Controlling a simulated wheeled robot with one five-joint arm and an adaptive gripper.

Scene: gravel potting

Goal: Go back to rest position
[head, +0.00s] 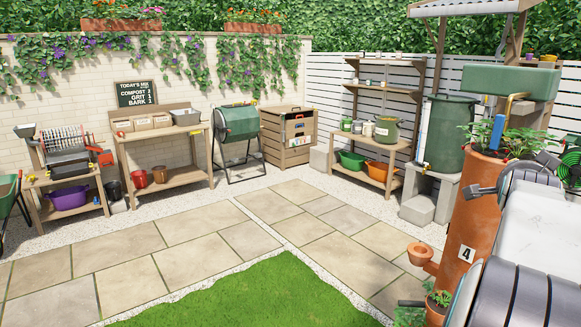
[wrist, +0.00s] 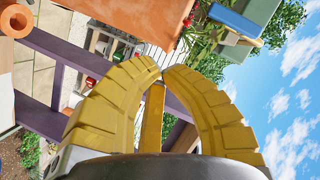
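In the wrist view, the two curved yellow fingers of my gripper (wrist: 162,70) meet at their tips. A yellow bar shows between them, and I see nothing held at the tips. My gripper is not visible in the head view; a white and grey part at the right edge looks like my arm. A tall terracotta planter (head: 472,215) marked 4 stands beside that part, with green plants at its top and in its side pockets.
A potting bench (head: 165,135), a green tumbler (head: 238,122), a wooden bin (head: 288,135) and a shelf unit (head: 380,160) line the walls. A green water barrel (head: 445,130) stands at right. Paving (head: 190,230) and lawn (head: 250,295) in front are clear.

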